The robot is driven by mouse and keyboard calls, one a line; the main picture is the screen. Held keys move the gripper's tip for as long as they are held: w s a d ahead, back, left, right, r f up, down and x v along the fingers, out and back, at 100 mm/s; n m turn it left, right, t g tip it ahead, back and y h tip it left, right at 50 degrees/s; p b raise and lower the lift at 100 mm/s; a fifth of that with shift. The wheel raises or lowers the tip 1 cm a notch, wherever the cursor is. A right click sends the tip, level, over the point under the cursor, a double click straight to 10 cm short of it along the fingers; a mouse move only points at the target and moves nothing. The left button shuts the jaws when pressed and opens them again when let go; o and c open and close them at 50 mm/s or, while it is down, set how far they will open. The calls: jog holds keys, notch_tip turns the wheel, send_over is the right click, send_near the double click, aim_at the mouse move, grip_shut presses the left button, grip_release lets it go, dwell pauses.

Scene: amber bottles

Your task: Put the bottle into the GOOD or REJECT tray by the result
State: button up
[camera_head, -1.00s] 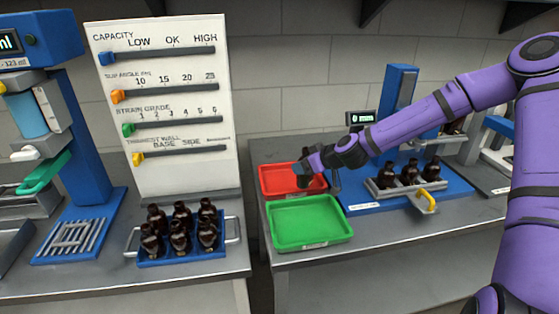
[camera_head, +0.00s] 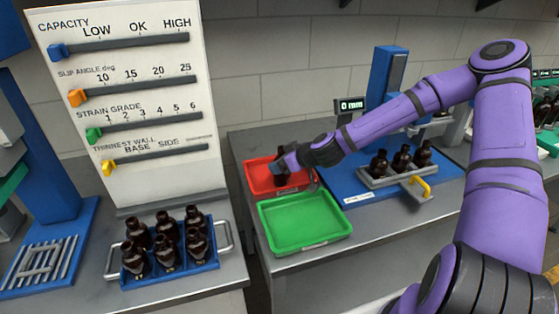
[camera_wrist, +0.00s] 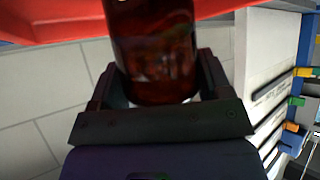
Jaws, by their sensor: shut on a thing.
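My gripper (camera_wrist: 158,95) is shut on an amber bottle (camera_wrist: 152,45), which fills the space between the fingers in the wrist view. In the head view the held bottle (camera_head: 283,167) is at the red tray (camera_head: 262,184), partly hidden by my wrist. I cannot tell whether its base touches the tray floor. The red tray also shows along the top of the wrist view (camera_wrist: 60,25). The green tray (camera_head: 303,222) is empty and lies in front of the red one. No GOOD or REJECT wording is readable on the trays.
A blue carrier (camera_head: 172,273) with several amber bottles stands on the left bench. Behind it is a slider board (camera_head: 125,105). To the right, a rack with a yellow handle (camera_head: 420,186) holds three bottles beside a small display (camera_head: 351,104). My arm passes above this station.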

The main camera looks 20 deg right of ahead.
jog(key=o, duration=1)
jog(key=shift+o, duration=0.2)
